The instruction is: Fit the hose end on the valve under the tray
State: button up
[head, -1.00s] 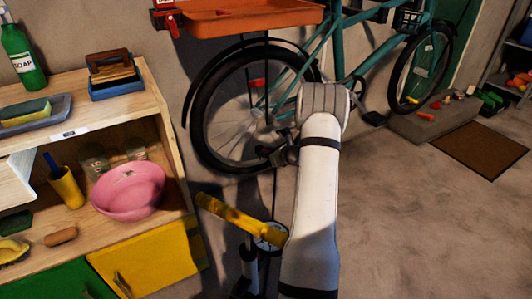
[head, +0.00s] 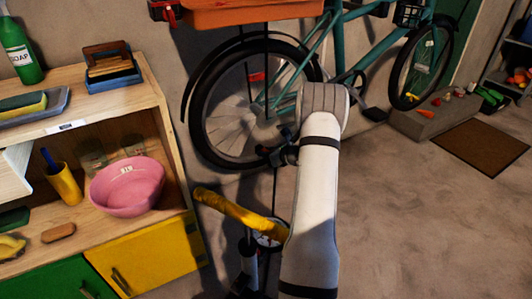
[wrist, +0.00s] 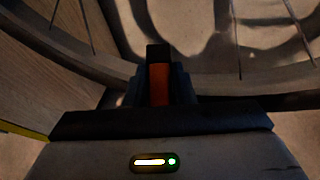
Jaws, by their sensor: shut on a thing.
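My gripper (head: 274,156) is in front of the lower part of the bike's rear wheel (head: 213,145). In the wrist view my gripper (wrist: 159,58) is shut on a small black and orange piece, the hose end (wrist: 159,85). The thin black hose (head: 275,190) hangs below the gripper towards the floor pump (head: 249,262). The orange tray (head: 245,16) is on the wall above the wheel. I cannot make out the valve in either view. The wrist view shows rim, tyre and spokes close beyond the fingers.
The pump's yellow handle (head: 238,212) sticks out left below the gripper. A wooden shelf unit (head: 165,125) with a pink bowl (head: 127,187) stands at the left. The teal bike frame (head: 305,60) is close behind my arm.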

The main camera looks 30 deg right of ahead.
jog(key=o, duration=1)
jog(key=shift+o, duration=0.2)
jog(key=p+v, duration=0.3)
jog(key=v, duration=0.5)
